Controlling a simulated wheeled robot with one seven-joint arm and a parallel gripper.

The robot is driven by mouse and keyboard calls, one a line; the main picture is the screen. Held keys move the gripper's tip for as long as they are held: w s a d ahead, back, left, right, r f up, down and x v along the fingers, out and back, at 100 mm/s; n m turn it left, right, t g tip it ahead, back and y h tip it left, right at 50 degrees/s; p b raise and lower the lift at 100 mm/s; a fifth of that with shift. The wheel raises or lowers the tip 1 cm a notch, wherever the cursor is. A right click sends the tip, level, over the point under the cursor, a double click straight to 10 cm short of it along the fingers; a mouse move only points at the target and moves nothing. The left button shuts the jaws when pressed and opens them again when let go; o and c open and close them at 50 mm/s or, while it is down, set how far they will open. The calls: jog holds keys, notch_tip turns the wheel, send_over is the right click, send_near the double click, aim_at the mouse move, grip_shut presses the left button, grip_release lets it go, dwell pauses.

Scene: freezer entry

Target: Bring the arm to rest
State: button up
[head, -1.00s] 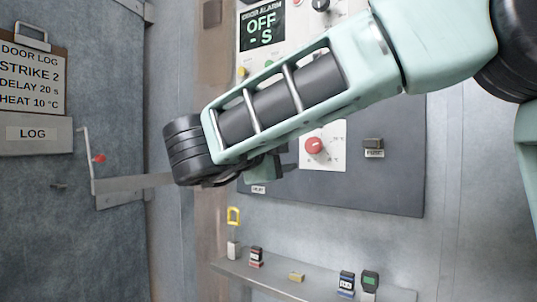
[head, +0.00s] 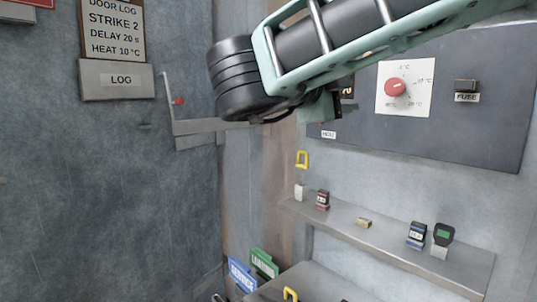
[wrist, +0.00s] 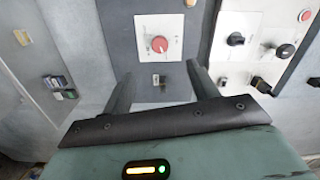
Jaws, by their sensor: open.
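My gripper (wrist: 160,88) shows in the wrist view with its two dark fingers apart and nothing between them. It faces the grey panel, and the red dial (wrist: 159,44) on its white plate appears beyond the fingertips. In the head view my arm crosses the top of the picture, and its dark wrist end hangs in front of the wall left of the panel. The gripper itself is mostly hidden behind the arm there. The red dial (head: 395,87) and the fuse holder (head: 466,86) show to the right of the arm.
A door with a latch bar (head: 196,130) and a log board (head: 116,79) stands left. Blue and green signs (head: 263,263) are low down.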

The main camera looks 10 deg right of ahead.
jog(key=w+a+n+t+y+p, duration=0.1)
jog(key=w+a+n+t+y, duration=0.45)
jog(key=n+t+y, duration=0.2)
jog(key=s+a+f+n+g+y+p, duration=0.1)
jog(key=s+a+f+n+g+y, duration=0.1)
jog(key=a+f+n+y, duration=0.7)
jog(key=s+a+f+n+g+y+p, duration=0.1)
jog(key=s+a+f+n+g+y, duration=0.35)
jog(key=s+f+n+g, duration=0.4)
jog(key=s+d+f+n+g+h, duration=0.2)
jog(key=s+d+f, duration=0.4)
jog(key=s, duration=0.3)
jog(key=s+d+f+n+g+h+p, duration=0.1)
jog(key=s+d+f+n+g+h, duration=0.2)
jog(key=s, duration=0.7)
jog(key=d+f+n+g, duration=0.2)
jog(key=d+f+n, duration=0.2)
jog(key=d, duration=0.1)
jog(key=shift+d+g+h, duration=0.25)
jog(key=shift+g+h, duration=0.05)
jog(key=shift+r, duration=0.1)
